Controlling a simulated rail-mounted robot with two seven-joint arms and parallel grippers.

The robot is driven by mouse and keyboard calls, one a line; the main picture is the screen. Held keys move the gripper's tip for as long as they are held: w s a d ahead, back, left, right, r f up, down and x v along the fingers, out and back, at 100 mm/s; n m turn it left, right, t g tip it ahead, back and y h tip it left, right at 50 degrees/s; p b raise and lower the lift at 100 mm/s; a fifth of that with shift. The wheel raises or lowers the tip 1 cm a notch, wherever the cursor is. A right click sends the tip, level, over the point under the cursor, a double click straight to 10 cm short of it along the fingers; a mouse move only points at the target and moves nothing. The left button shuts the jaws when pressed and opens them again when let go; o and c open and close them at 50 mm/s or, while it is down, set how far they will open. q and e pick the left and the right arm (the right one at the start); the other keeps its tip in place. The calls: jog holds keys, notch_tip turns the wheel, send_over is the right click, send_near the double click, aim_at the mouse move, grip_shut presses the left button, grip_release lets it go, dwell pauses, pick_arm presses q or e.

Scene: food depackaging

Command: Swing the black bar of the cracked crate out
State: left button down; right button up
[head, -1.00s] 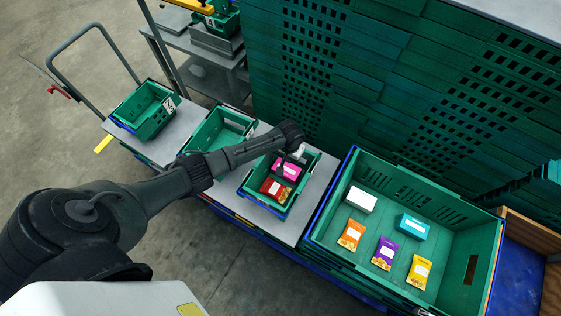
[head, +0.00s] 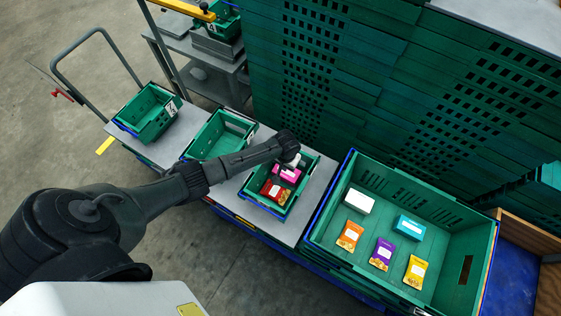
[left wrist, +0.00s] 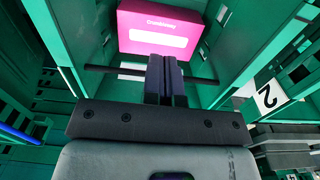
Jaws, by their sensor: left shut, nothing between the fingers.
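My left gripper (head: 293,162) is over a small green crate (head: 254,206) in the head view. In the left wrist view the gripper (left wrist: 165,60) is shut and empty. A thin black bar (left wrist: 100,69) crosses the crate there, showing on both sides of the fingers; whether they touch it I cannot tell. A pink box (head: 288,177) lies in the crate; it also shows beyond the fingertips in the left wrist view (left wrist: 160,22). A red packet (head: 273,191) lies nearer the front. No crack is clear in these views. My right gripper is not in view.
Two other small green crates, one at the far left (head: 133,122) and one in the middle (head: 205,148), stand on the grey cart. A large green crate (head: 334,249) with several packs stands to the right. Stacked green crates (head: 385,80) wall off the back.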

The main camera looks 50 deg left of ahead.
pick_arm(q)
jog(key=shift+f, duration=0.25)
jog(key=shift+f+b, duration=0.85)
jog(key=shift+f, duration=0.2)
jog(key=shift+w, duration=0.2)
